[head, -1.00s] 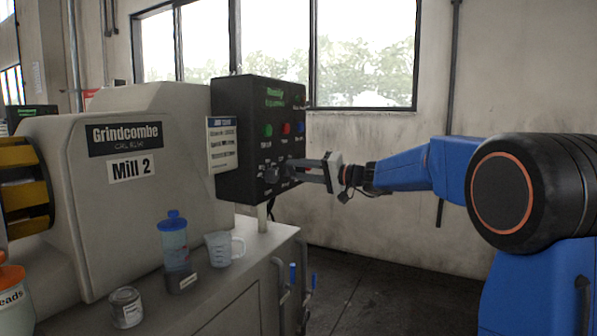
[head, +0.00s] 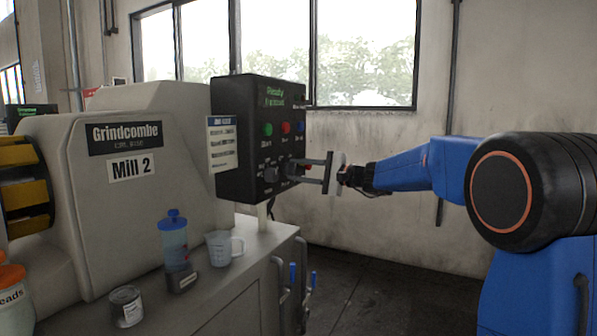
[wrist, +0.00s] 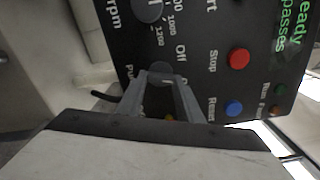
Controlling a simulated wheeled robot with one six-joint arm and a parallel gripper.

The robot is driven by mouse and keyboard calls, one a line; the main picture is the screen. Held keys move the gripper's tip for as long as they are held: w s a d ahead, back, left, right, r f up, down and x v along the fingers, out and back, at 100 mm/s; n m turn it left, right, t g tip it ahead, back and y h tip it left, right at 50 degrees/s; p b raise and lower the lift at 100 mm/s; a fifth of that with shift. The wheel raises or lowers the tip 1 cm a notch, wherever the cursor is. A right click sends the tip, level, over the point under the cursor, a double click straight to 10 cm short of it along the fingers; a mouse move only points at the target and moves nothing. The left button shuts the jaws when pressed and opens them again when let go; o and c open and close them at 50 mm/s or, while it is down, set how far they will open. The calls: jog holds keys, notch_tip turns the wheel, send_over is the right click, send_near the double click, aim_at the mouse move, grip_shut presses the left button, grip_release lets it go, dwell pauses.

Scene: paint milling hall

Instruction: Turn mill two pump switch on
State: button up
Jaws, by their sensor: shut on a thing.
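The mill two control box (head: 240,130) is black and stands at the right end of the Mill 2 housing (head: 125,190). The pump switch (wrist: 160,72) is a grey knob, with "Off" and part of a "Pu" label beside it in the wrist view. My gripper (head: 297,170) is shut on this knob, one finger on each side; its fingers also show in the wrist view (wrist: 158,88). The knob's pointer is unclear, so I cannot tell its setting. In the head view my fingers partly hide the switch.
A larger grey rpm knob (wrist: 148,8) sits close by. The red Stop button (wrist: 238,58) and blue Reset button (wrist: 234,108) are near. A blue-lidded bottle (head: 174,240), a clear jug (head: 222,248) and a tin (head: 126,306) stand on the bench below.

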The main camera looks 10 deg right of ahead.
jog(key=shift+f+m, duration=0.1)
jog(key=shift+m, duration=1)
jog(key=o, duration=1.1)
jog(key=v, duration=1.7)
jog(key=shift+s+d, duration=0.15)
jog(key=shift+d, duration=0.05)
jog(key=shift+s+a, duration=0.1)
